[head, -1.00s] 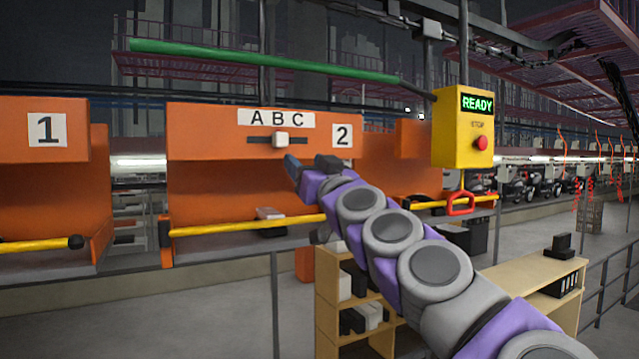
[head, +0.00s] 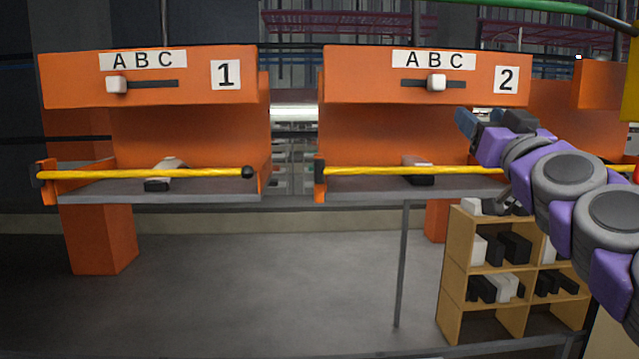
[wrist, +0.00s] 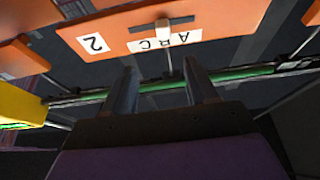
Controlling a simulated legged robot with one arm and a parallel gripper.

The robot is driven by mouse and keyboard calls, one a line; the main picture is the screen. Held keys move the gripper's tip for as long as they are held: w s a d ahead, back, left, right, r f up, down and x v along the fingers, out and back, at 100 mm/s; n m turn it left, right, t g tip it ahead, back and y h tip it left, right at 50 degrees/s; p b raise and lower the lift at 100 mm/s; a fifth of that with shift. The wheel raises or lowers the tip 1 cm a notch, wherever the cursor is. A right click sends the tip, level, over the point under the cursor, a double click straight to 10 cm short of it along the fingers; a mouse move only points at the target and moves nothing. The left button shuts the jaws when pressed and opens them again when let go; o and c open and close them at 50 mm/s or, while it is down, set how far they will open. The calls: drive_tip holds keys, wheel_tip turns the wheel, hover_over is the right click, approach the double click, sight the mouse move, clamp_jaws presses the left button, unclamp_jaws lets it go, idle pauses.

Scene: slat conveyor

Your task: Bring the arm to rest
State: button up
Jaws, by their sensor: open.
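My gripper (head: 478,120) is at the right in the head view, in front of the orange station marked 2 (head: 345,75). In the wrist view my gripper (wrist: 165,88) shows two dark fingers spread apart with nothing between them. The white slider knob (head: 436,83) of station 2 sits near the middle of its slot, under the letter B. In the wrist view the knob (wrist: 163,27) appears beyond the fingers, apart from them. The station marked 1 (head: 195,93) is at the left, and its white knob (head: 116,85) is under A.
Yellow bars (head: 140,174) cross the front of both stations. A wooden shelf (head: 455,270) with black and white boxes stands below my arm. A thin grey post (head: 403,270) stands left of it. The floor (head: 260,290) at centre left looks clear.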

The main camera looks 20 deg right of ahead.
drive_tip(key=w+a+f+n+g+y+b, duration=0.2)
drive_tip(key=a+f+n+y, duration=0.15)
drive_tip(key=a+f, duration=0.5)
drive_tip(key=w+a+f+n+g+y+b, duration=0.25)
drive_tip(key=a+f+y, duration=0.3)
drive_tip(key=a, duration=0.55)
drive_tip(key=s+a+f+n+g+y+b, duration=0.1)
drive_tip(key=s+a+f+g+b, duration=0.15)
drive_tip(key=a+f, duration=0.55)
drive_tip(key=s+a+f+g+b, duration=0.1)
drive_tip(key=s+a+f+g, duration=0.15)
drive_tip(key=f, duration=0.85)
drive_tip(key=s+a+f+g+h+b, duration=0.15)
drive_tip(key=s+f+g, duration=0.3)
drive_tip(key=f, duration=0.55)
drive_tip(key=s+a+f+g+h+b, duration=0.1)
drive_tip(key=s+f+g+b, duration=0.3)
drive_tip(key=f, duration=0.7)
drive_tip(key=s+d+f+m+g+h+b, duration=0.1)
drive_tip(key=s+d+f+m+g, duration=0.1)
drive_tip(key=s+f, duration=0.5)
drive_tip(key=s+d+f+m+g+h+b, duration=0.1)
drive_tip(key=s+d+f+m+g, duration=0.1)
drive_tip(key=s+f, duration=0.5)
drive_tip(key=s+g, duration=0.1)
drive_tip(key=s, duration=0.3)
drive_tip(key=shift+d+g+b, duration=0.25)
drive_tip(key=shift+g+b, duration=0.05)
